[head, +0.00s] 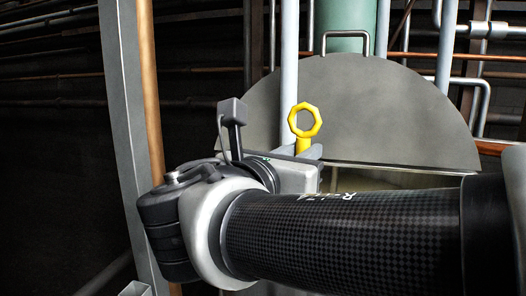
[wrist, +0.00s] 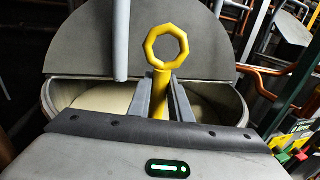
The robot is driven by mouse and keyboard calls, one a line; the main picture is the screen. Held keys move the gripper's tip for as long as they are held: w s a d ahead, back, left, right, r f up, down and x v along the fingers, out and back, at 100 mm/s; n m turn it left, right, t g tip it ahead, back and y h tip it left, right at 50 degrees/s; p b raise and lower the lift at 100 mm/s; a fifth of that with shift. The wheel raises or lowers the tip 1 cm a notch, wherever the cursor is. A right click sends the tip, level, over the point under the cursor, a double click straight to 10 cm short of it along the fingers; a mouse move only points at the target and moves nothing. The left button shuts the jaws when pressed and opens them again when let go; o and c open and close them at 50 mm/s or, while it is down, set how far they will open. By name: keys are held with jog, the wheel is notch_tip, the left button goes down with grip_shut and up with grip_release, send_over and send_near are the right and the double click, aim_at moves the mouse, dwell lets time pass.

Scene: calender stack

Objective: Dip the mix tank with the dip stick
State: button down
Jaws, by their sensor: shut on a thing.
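The dip stick has a yellow ring handle (head: 305,120). My gripper (head: 312,153) is shut on its yellow shaft just below the ring. In the wrist view the yellow dip stick (wrist: 161,85) stands about upright between the two grey fingers of my gripper (wrist: 160,98). Its lower end is hidden behind the gripper body. The mix tank (wrist: 242,104) is round, with a pale content showing in its open front half, beyond and below the gripper. A grey half-round lid (head: 375,105) with a handle covers or stands over its back. I cannot tell whether the stick reaches the content.
A grey vertical pipe (wrist: 121,40) comes down close to the dip stick's left. A grey post and a copper pipe (head: 143,90) stand left of my arm. A green vessel (head: 347,25) and several pipes are behind the tank.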

jog(key=shift+f+b, duration=0.35)
jog(key=shift+f, duration=0.2)
dwell(0.7)
